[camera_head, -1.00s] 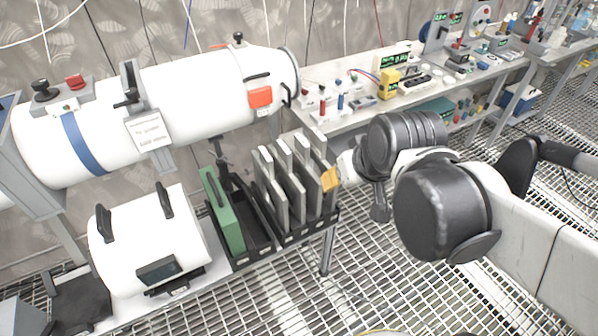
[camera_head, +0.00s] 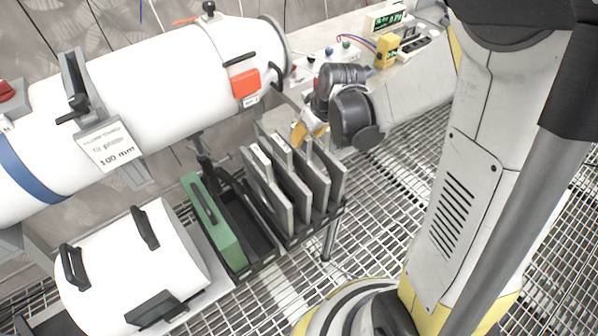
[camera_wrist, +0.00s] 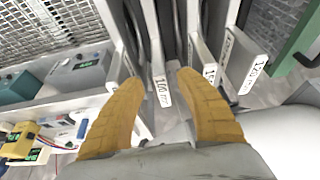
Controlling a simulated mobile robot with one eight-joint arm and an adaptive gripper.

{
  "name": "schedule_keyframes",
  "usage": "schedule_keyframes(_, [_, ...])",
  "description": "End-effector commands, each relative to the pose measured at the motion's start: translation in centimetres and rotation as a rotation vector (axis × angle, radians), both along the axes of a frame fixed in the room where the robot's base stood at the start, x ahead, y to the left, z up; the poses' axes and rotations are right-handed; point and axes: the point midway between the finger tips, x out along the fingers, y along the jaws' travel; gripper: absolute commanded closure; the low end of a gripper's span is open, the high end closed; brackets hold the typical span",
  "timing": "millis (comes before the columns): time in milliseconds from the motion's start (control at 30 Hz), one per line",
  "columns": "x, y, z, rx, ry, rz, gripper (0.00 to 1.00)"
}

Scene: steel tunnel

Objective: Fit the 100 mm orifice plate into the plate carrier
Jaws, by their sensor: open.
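The 100 mm orifice plate (camera_wrist: 160,91) shows in the wrist view, its white "100 mm" label facing me. It stands upright among several grey plates (camera_head: 318,186) in a black rack; I cannot tell which it is in the head view. My gripper (camera_wrist: 158,80) is open, its yellow fingertips on either side of the labelled edge; contact is not clear. In the head view my gripper (camera_head: 308,132) is at the far top edge of the plates. A grey fitting with a black lever (camera_head: 75,85) crosses the white pipe, likely the plate carrier, above a "100 mm" label (camera_head: 108,147).
A green plate (camera_head: 213,222) stands left of the grey ones, with an empty-looking slot (camera_head: 248,228) between. A white cylindrical body (camera_head: 135,260) with black handles lies on the bench at lower left. Another plate is marked 120 (camera_wrist: 256,72). An instrument bench (camera_head: 350,75) stands behind my arm.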

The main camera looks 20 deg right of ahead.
Motion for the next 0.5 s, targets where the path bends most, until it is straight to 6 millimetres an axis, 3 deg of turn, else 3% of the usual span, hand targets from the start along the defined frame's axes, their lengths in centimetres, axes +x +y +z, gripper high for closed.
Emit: schedule_keyframes(500, [2.3, 0.9, -5.1, 0.000, 0.000, 0.000, 0.59])
